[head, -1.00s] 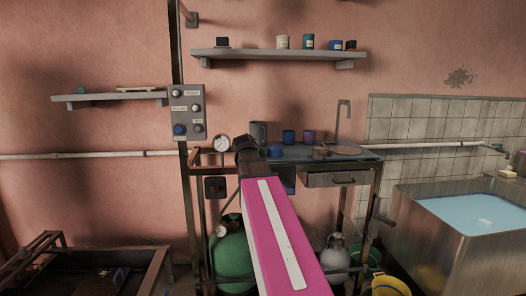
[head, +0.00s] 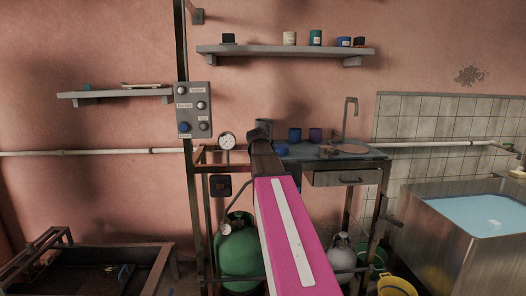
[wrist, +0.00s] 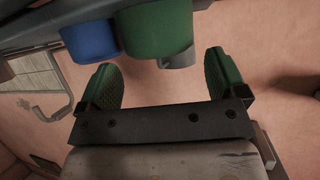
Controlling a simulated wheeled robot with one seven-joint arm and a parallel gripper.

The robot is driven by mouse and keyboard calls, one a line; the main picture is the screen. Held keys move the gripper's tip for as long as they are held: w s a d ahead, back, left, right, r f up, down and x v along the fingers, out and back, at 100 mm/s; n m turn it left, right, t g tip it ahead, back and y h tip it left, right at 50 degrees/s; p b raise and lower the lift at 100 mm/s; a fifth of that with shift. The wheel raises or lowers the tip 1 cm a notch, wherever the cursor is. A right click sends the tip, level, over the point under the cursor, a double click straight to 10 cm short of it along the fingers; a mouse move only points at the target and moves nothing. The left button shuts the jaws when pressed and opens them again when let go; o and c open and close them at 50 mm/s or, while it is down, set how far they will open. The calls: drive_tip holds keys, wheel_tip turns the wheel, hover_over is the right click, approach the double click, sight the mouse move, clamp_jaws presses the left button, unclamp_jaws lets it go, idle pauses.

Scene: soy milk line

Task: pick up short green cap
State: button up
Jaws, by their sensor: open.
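The short green thing, cup-shaped in the picture (wrist: 158,32), shows in the wrist view, which looks upside down. It stands on a dark surface at the top of that view, beside a blue cup (wrist: 90,40). My gripper (wrist: 162,82) is open and empty, its two green-padded fingers apart. The green cup lies ahead of the gap between them, its lower edge just short of the fingertips' level in the picture. In the head view my gripper (head: 261,134) is over the left part of the worktable and I cannot make out the green cup there.
A grey piece (wrist: 178,58) shows behind the green cup. A control box (head: 193,110) and gauge (head: 227,140) are left. A shelf (head: 290,51) hangs above.

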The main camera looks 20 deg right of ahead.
drive_tip(key=x, duration=0.3)
drive_tip(key=shift+w+d+f, duration=0.15)
drive_tip(key=shift+w, duration=0.05)
drive_tip(key=c, duration=0.7)
